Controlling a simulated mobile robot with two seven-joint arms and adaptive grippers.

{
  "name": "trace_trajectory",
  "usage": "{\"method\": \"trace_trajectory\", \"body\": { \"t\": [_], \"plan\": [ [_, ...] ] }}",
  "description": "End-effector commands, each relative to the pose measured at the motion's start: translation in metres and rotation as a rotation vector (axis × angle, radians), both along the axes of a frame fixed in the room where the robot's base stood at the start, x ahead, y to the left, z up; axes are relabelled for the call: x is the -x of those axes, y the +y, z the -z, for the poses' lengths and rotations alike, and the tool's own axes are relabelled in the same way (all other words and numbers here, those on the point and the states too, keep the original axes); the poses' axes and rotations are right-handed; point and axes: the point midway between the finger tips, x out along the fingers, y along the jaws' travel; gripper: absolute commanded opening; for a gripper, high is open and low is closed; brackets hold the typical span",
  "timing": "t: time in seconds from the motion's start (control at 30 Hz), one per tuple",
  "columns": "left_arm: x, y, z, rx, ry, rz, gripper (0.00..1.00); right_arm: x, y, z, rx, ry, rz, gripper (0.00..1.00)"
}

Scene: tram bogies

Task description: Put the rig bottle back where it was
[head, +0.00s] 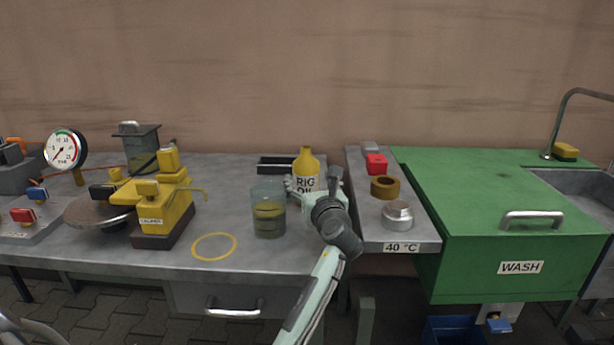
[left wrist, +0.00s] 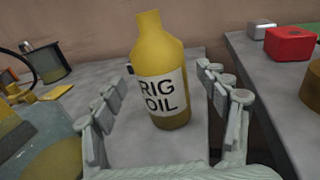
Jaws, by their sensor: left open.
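The rig bottle (head: 306,164), yellow with a white RIG OIL label, stands upright on the grey bench near its right end. In the left wrist view the bottle (left wrist: 161,62) is between the two finger sets of my left gripper (left wrist: 160,88), with a visible gap on each side. My left gripper (head: 313,184) is open around the bottle and partly hides its lower part in the head view. A yellow ring (head: 214,247) is marked on the bench's bare front area, left of the bottle. My right gripper is not in view.
A glass beaker (head: 269,212) with dark yellowish liquid stands just left of the bottle. A yellow clamp device (head: 165,212) is farther left.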

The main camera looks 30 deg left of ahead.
Motion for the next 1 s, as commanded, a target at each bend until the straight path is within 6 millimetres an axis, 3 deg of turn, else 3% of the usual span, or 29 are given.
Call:
{"method": "trace_trajectory", "body": {
  "t": [0.2, 0.4, 1.0],
  "plan": [
    [0.033, -0.037, 0.001, 0.002, 0.001, 0.003, 0.74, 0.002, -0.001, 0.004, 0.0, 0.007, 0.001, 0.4],
    [0.053, -0.057, 0.0, 0.001, 0.0, 0.001, 0.74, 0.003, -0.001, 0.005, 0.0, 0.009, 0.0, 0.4],
    [0.059, -0.063, -0.001, 0.001, 0.0, 0.001, 0.74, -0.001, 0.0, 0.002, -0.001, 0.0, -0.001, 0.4]
  ]
}}
